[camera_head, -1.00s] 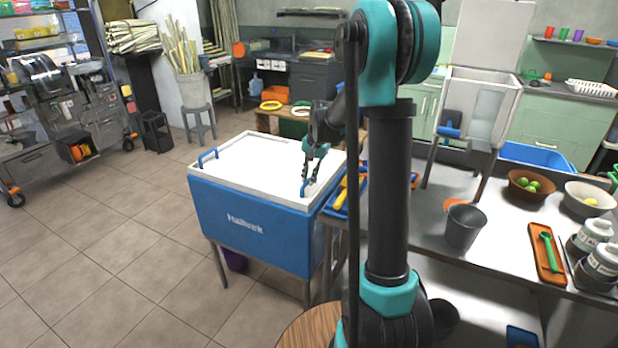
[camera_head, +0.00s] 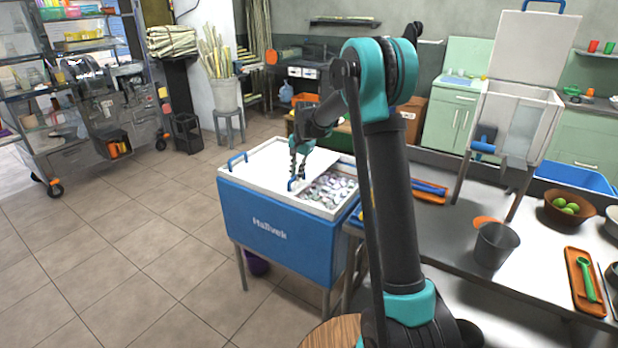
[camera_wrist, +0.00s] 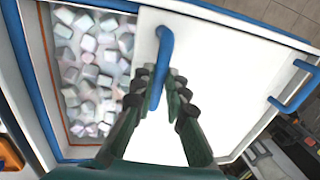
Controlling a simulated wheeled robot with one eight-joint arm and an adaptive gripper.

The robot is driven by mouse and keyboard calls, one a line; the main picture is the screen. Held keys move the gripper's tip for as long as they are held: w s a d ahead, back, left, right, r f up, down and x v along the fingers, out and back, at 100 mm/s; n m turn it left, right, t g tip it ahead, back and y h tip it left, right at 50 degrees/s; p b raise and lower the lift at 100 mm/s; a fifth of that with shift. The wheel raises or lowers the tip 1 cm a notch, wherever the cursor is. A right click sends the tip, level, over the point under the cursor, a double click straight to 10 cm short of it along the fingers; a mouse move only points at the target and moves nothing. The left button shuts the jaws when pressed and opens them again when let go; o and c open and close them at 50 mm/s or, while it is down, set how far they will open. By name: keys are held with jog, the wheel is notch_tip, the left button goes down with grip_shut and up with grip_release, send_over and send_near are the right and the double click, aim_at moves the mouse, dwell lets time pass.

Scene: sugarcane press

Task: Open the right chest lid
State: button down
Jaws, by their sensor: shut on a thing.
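The blue chest (camera_head: 268,228) with a white rim stands on legs in the middle of the head view. Its white right lid (camera_head: 315,158) is slid left, and the right part of the chest is open, showing whitish ice cubes (camera_head: 330,190). My gripper (camera_head: 298,178) is over the chest, with its fingers shut around the lid's blue handle (camera_wrist: 163,50). In the wrist view the lid (camera_wrist: 225,60) lies beside the open ice compartment. The other blue handle (camera_head: 237,160) is at the chest's left end and also shows in the wrist view (camera_wrist: 295,85).
A steel table (camera_head: 450,235) stands right of the chest, with a grey bucket (camera_head: 495,245), an orange tray (camera_head: 584,282) and a bowl of green fruit (camera_head: 566,209). The tiled floor at left is clear.

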jog(key=shift+w+a, duration=0.4)
jog(key=shift+a, duration=0.05)
jog(key=c, duration=1.5)
grip_release()
jog(key=shift+c, duration=0.2)
jog(key=shift+r, duration=0.1)
notch_tip(320, 180, up, 12)
jog(key=s+d, duration=0.1)
jog(key=d, duration=0.1)
jog(key=shift+s+f, duration=0.2)
jog(key=s+d+f+n+t, duration=0.1)
jog(key=s+d+f, duration=0.4)
jog(key=s, duration=0.8)
jog(key=s+d+f+n+t+h, duration=0.1)
jog(key=s+d+f+n, duration=0.2)
jog(key=s, duration=1)
jog(key=s+d+f+n+t, duration=0.1)
jog(key=s+d+f+n, duration=0.2)
jog(key=s+d+f, duration=0.5)
jog(key=s, duration=0.5)
jog(key=shift+d+h, duration=0.15)
jog(key=shift+h, duration=0.25)
